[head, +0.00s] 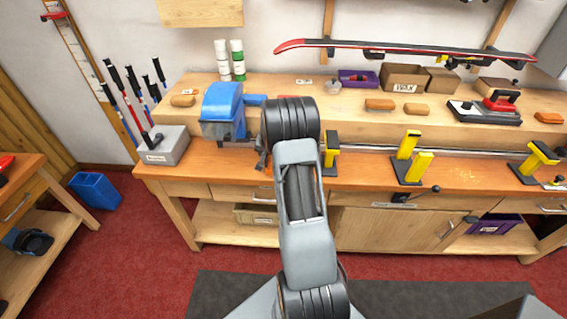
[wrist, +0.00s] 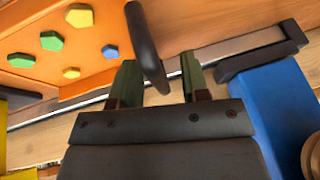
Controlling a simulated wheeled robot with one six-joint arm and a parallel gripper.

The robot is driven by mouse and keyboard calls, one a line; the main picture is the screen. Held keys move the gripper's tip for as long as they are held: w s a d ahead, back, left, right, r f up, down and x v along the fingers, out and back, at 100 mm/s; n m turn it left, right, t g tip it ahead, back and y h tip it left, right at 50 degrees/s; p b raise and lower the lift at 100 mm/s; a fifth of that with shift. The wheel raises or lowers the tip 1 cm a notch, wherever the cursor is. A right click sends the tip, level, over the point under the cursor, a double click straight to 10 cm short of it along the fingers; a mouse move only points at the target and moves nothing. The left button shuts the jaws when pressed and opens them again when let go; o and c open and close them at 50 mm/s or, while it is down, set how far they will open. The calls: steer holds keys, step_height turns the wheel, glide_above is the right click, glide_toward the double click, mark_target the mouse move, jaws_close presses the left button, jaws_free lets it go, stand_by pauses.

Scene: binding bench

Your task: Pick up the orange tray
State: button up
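The orange tray (wrist: 85,43) fills the upper left of the wrist view, with several small yellow and green pieces on it. A dark rounded bar (wrist: 147,45) stands at its right edge and looks like its handle. My gripper (wrist: 159,66) is open, its two green fingers apart. The bar shows between the fingers in the picture; I cannot tell how deep it sits between them or whether it touches. In the head view my arm hides the gripper, and I cannot make out the tray.
A blue machine (head: 222,105) stands on the wooden bench (head: 170,150) left of my arm; a blue body (wrist: 285,105) is close at the wrist view's right. Yellow vises (head: 407,145) stand to the right. A grey pole box (head: 165,148) is at the bench's left end.

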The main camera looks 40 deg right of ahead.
jaws_close()
stand_by(0.3)
